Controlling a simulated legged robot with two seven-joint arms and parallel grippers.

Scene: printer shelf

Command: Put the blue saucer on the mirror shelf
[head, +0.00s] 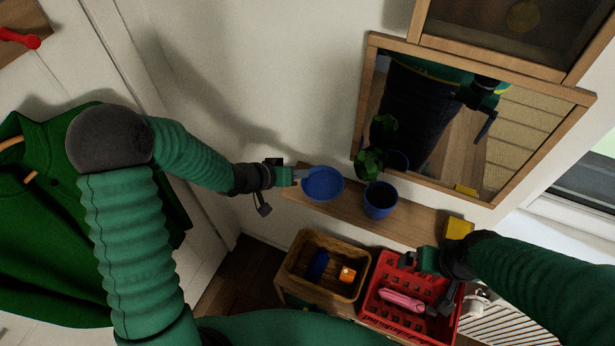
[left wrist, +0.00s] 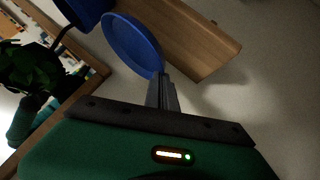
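The blue saucer (head: 323,184) is at the left end of the wooden mirror shelf (head: 418,222), below the mirror (head: 425,120). My left gripper (head: 302,174) is shut on the saucer's near rim. In the left wrist view the fingers (left wrist: 162,94) meet the edge of the saucer (left wrist: 132,44), with the shelf (left wrist: 198,42) beyond it. The saucer looks tilted there; I cannot tell whether it touches the shelf. My right gripper (head: 428,261) is over the red basket (head: 368,309), and its fingers are not clear.
A blue pot (head: 380,202) with a green plant (head: 369,163) stands on the shelf right of the saucer. A yellow block (head: 458,228) sits at the shelf's right end. Below are a wicker basket (head: 298,281) and the red basket, both holding items. Shelf room shows between pot and block.

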